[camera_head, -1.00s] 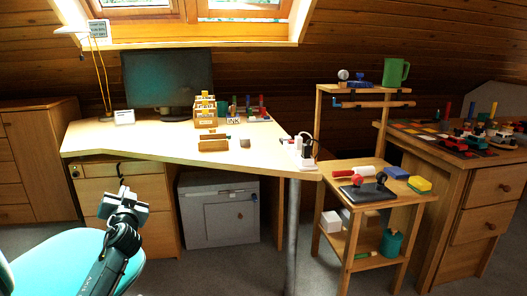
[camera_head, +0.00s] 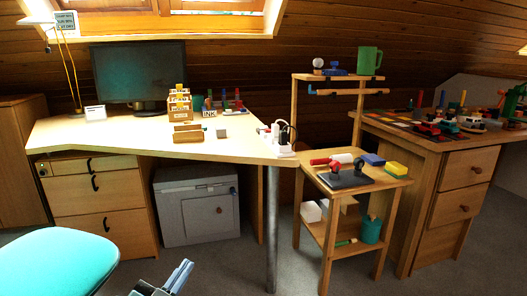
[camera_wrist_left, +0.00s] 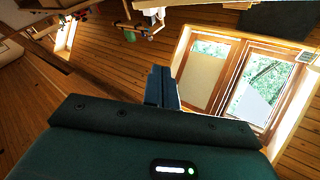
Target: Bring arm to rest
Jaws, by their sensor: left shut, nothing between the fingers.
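My left gripper (camera_head: 163,282) shows at the bottom edge of the head view, low in front of the desk and right of the turquoise chair. Its fingers are together with nothing between them. Most of my left arm is outside the head view. In the left wrist view the shut fingers (camera_wrist_left: 160,88) point towards the wooden wall and the window. My right gripper is in neither view.
A turquoise chair (camera_head: 60,262) stands at the lower left. The wooden desk (camera_head: 110,135) holds a monitor (camera_head: 140,72). A grey cabinet (camera_head: 196,208) stands below. A small shelf stand (camera_head: 390,178) and a drawer table (camera_head: 468,160) stand right. Grey floor is clear in front.

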